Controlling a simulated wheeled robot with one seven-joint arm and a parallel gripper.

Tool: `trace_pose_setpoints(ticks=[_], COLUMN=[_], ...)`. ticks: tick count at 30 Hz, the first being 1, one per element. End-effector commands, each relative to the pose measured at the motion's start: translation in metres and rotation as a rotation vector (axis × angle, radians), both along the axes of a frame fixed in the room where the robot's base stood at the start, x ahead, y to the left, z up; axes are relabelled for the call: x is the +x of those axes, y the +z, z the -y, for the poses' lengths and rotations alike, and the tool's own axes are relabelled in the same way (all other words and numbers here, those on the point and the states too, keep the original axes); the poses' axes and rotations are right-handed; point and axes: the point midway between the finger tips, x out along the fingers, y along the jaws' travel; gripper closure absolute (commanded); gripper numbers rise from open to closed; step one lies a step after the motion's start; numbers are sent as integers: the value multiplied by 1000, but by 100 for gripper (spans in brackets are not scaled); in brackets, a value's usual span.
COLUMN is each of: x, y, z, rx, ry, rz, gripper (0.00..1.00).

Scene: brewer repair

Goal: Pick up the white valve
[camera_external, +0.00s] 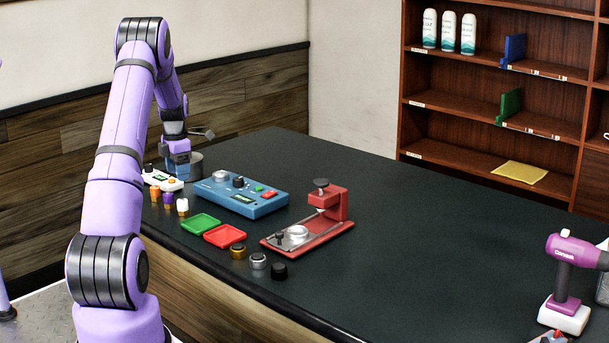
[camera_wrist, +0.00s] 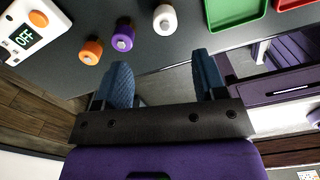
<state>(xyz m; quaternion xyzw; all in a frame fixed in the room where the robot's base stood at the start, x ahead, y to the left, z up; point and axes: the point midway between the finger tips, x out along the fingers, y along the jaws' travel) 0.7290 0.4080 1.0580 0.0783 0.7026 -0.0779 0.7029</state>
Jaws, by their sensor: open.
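The white valve (camera_external: 183,208) is a small capped cylinder standing upright on the dark counter near its front edge. In the wrist view the white valve (camera_wrist: 165,20) is at the top, beyond the gap between my fingers and apart from them. A purple valve (camera_wrist: 122,37) and an orange valve (camera_wrist: 91,51) stand in a row to its left. My gripper (camera_wrist: 162,66) is open with nothing between its blue fingers. In the external view my gripper (camera_external: 177,155) is at the counter's left end, behind the valves and partly hard to make out.
A white device reading OFF (camera_wrist: 35,27) is left of the valves. Green (camera_external: 200,223) and red (camera_external: 225,236) trays lie to their right. A blue control box (camera_external: 242,195) and a red press (camera_external: 320,225) stand farther along.

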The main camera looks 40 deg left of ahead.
Motion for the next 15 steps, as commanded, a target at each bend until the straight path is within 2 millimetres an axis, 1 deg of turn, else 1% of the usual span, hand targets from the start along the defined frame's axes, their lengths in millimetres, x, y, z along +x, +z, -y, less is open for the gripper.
trace_pose_setpoints(ticks=[5, 9, 12, 15], x=[-1, -1, 0, 0], y=[-19, -41, -51, -56], z=[0, 1, 1, 2], rx=[-2, -2, -2, -1], ry=[0, -1, -2, -2], rz=[-4, -3, -1, -1], gripper=[35, 35, 35, 35])
